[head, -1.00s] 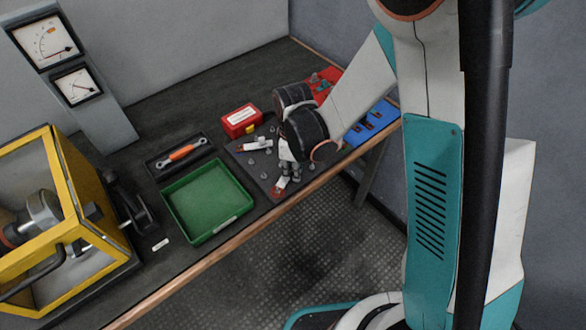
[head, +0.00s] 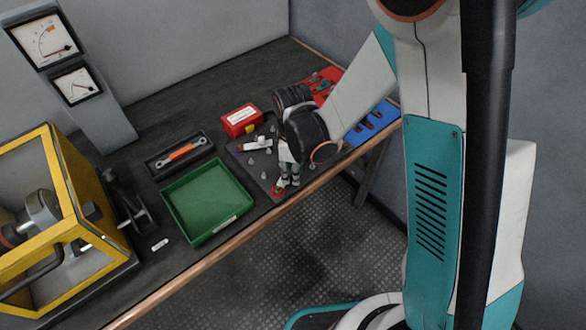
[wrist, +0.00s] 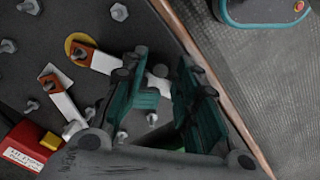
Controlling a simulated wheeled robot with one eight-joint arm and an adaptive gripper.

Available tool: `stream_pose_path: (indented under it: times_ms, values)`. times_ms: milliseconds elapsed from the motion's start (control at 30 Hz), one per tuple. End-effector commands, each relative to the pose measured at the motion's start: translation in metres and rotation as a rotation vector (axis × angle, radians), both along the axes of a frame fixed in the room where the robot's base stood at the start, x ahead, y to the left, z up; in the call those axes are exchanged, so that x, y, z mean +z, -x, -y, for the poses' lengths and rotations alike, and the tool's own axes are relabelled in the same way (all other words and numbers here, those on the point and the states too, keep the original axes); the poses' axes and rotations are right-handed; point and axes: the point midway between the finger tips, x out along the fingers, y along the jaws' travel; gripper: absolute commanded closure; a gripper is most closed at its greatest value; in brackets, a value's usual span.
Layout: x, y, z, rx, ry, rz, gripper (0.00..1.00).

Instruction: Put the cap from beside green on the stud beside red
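My gripper (head: 288,182) is low over the near edge of the dark plate (head: 243,164). In the wrist view its two teal fingers (wrist: 172,92) stand apart with a gap between them, and nothing shows held. A grey round-headed cap or stud (wrist: 160,71) shows just past the fingertips, at the end of a pale link bar (wrist: 101,62). That bar's copper end lies by a yellow disc (wrist: 70,43). A second link bar (wrist: 64,105) has a copper end (wrist: 48,76). Several grey studs or caps stand around; I cannot tell which is which. No clear green or red stud marker is discernible.
A red box (head: 240,119) with a yellow part stands behind the plate. A green tray (head: 210,199) and a holder with an orange-handled wrench (head: 181,152) lie left. Red (head: 322,80) and blue (head: 372,122) panels lie right. The wooden table edge (head: 215,251) runs close by my gripper.

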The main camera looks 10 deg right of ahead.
Motion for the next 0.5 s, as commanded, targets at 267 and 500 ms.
stream_pose_path:
  times_ms: [267,500]
  values:
    - [0.0005,-0.0015,0.0005,-0.001,0.001,0.003,0.52]
    - [0.0076,-0.002,0.0006,-0.001,0.001,0.004,0.52]
